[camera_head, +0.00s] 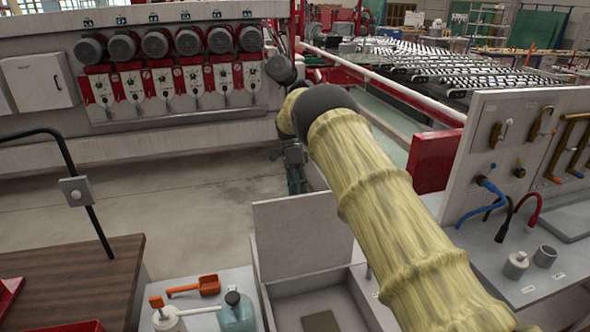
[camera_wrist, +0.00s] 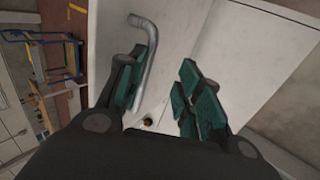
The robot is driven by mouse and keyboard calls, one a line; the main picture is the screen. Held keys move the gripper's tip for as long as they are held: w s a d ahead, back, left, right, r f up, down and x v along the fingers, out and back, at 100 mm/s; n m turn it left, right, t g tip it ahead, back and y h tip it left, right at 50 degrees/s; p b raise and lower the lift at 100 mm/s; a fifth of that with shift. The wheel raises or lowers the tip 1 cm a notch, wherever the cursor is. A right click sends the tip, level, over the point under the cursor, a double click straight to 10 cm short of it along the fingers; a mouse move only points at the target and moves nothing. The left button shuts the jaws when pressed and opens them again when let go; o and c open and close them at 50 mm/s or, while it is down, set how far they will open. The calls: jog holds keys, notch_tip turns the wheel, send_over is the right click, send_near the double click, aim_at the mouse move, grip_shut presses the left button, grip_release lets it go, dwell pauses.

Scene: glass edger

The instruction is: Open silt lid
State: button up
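A pale grey lid panel (camera_head: 303,236) stands upright at the back edge of a low grey box (camera_head: 262,291) in the head view. The box looks open at the top, and my arm covers its right part. My gripper (camera_head: 296,180) is beyond and above the panel, near the floor gap, small and partly hidden by my arm. In the wrist view my gripper (camera_wrist: 166,88) has its two green-padded fingers apart, with nothing between them that I can see held. A pale panel (camera_wrist: 215,45) fills the background.
A side counter holds an orange scoop (camera_head: 195,287) and a teal bottle (camera_head: 236,312). A wooden table (camera_head: 85,280) stands left. A hose panel (camera_head: 515,150) is right. The machine (camera_head: 180,80) with motors stands behind; floor (camera_head: 190,205) before it is clear.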

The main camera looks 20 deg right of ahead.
jog(key=v, duration=1)
jog(key=shift+r, duration=0.4)
jog(key=shift+f, duration=0.1)
